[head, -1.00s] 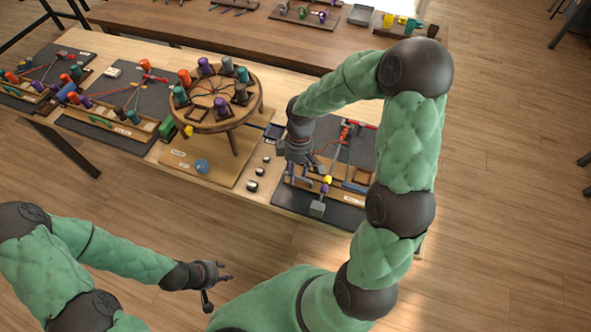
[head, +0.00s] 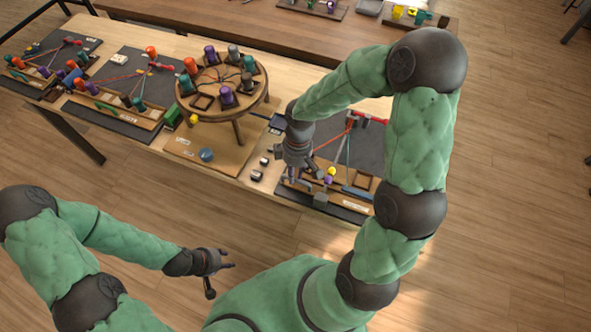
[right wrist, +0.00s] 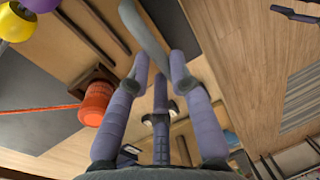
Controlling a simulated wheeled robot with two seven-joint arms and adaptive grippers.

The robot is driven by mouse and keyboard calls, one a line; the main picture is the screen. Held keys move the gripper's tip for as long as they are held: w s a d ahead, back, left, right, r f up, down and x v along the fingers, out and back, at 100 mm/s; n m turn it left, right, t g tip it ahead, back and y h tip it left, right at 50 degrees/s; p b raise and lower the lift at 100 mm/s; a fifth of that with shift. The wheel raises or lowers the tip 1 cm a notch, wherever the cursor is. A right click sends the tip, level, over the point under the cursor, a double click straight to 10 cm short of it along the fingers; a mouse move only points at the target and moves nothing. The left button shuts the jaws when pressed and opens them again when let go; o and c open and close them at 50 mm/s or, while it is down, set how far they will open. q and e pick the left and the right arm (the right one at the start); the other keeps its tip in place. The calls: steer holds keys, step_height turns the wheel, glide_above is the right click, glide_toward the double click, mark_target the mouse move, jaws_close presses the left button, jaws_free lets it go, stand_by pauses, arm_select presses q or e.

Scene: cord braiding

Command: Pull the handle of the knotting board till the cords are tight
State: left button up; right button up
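The knotting board (head: 375,150) lies at the table's right end, with red and grey cords stretched over it. A grey block-shaped part (head: 320,200), perhaps the handle, sits at its front edge. My right gripper (head: 302,178) is above the board's front left part, its fingers spread. In the right wrist view, a curved grey bar (right wrist: 148,35) runs between or behind my parted fingertips (right wrist: 160,65); I cannot tell whether they touch it. My left gripper (head: 222,276) is open and empty, away from the table. The right arm partly hides the board.
A round wooden stand (head: 225,105) with several coloured bobbins stands left of the board. A red-orange bobbin (right wrist: 97,103) and a yellow ball (right wrist: 18,25) are close to my right gripper. Floor in front of the table is clear.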

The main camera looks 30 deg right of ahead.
steer(key=o, duration=0.5)
steer(key=shift+s+a, duration=0.2)
steer(key=shift+a, duration=0.05)
steer(key=shift+c, duration=0.2)
steer(key=shift+w+d+r, duration=0.15)
steer(key=shift+r, duration=0.3)
step_height(320, 180, up, 11)
steer(key=w+d, duration=0.1)
steer(key=shift+w+d, duration=0.15)
steer(key=shift+d, duration=0.15)
steer(key=shift+f, duration=0.15)
